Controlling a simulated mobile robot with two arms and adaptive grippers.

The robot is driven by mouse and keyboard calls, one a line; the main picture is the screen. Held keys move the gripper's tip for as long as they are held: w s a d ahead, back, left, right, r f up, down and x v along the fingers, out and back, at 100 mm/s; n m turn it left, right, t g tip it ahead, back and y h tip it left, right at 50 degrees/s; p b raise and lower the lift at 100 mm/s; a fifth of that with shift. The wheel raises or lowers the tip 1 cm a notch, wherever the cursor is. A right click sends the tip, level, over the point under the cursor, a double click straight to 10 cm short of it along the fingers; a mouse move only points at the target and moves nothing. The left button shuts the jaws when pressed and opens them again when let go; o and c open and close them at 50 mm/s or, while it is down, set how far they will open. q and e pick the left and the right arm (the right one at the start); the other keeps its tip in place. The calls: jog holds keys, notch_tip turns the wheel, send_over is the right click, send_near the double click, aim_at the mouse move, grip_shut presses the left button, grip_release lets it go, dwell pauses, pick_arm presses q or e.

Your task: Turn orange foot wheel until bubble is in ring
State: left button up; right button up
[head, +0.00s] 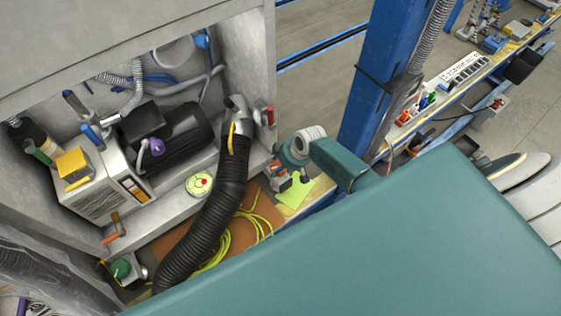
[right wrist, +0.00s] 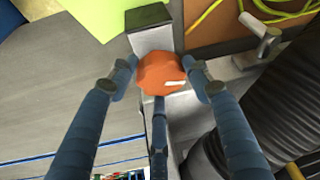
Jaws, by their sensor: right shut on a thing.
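A white mark shows on the wheel's face. In the head view my right gripper (head: 282,168) is at the cabinet's right front corner, and the wheel is mostly hidden there. The round yellow-green level (head: 197,187) lies on the cabinet ledge and shows a red dot right of its centre. The bubble and ring are too small to tell apart. My left gripper is not in view.
A black ribbed hose (head: 205,215) runs down past the level, left of my right gripper. Yellow cable (head: 222,246) lies on a brown board. A green foot wheel (head: 122,268) is at the front left. A blue post (head: 375,85) stands behind my right arm.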

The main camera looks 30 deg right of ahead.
jog(key=n+g+b, duration=0.1)
jog(key=n+b, duration=0.2)
jog(key=b, duration=0.1)
jog(key=n+g+y+b, duration=0.1)
jog(key=n+b, duration=0.3)
jog(key=w+n+y+b, duration=0.1)
jog(key=n+b, duration=0.2)
jog(key=b, duration=0.1)
jog(key=shift+g+b, duration=0.35)
jog(key=shift+g, duration=0.05)
jog(key=shift+a+r+n+g+y+b, duration=0.1)
jog(key=shift+n+g+y+b, duration=0.25)
jog(key=shift+n+b, duration=0.6)
jog(key=shift+s, duration=0.1)
jog(key=o, duration=1.1)
jog(key=v, duration=1.2)
jog(key=shift+a+r, duration=0.1)
jog(key=shift+a, duration=0.05)
